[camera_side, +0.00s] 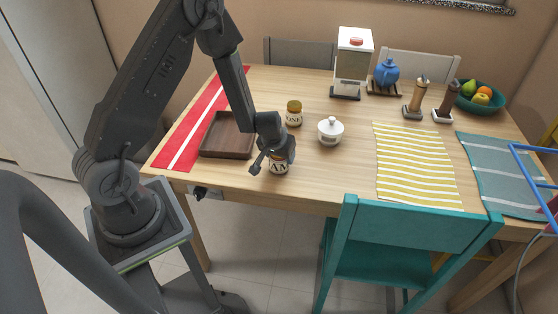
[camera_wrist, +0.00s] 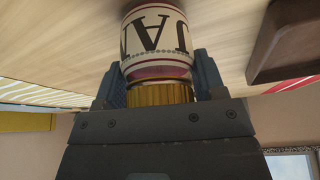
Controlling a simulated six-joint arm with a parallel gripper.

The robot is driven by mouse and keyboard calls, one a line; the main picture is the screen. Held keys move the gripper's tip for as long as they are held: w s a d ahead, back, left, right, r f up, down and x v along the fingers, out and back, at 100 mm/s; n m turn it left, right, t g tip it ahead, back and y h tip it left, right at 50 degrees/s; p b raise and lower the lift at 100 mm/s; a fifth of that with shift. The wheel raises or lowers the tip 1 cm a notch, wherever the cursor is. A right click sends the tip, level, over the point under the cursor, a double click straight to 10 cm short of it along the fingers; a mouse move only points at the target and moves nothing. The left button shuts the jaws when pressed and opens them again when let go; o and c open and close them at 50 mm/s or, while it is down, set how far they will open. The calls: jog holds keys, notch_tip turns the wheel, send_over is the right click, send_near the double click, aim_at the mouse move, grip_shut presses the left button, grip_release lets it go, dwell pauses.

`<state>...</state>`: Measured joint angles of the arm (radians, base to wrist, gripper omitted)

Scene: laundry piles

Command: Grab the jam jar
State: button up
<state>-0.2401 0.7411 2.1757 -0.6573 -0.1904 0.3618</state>
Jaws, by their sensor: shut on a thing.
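The jam jar (camera_side: 278,167) has a white label with dark letters and stands at the near edge of the wooden table. In the wrist view the jar (camera_wrist: 157,38) shows upside down with its label reading "JA", a reddish band and a gold lid (camera_wrist: 160,94). My gripper (camera_side: 276,153) is over the jar from above. In the wrist view my gripper (camera_wrist: 158,85) has one finger on each side of the jar near its lid, shut on it. Whether the jar's base touches the table I cannot tell.
A brown wooden tray (camera_side: 228,152) lies left of the jar, on the table near a red runner (camera_side: 188,128). A honey jar (camera_side: 293,117) and a white lidded sugar bowl (camera_side: 330,138) stand behind and right. A teal chair (camera_side: 418,239) stands at the front.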

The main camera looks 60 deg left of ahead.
jog(key=shift+c, duration=1.4)
jog(key=shift+r, duration=0.15)
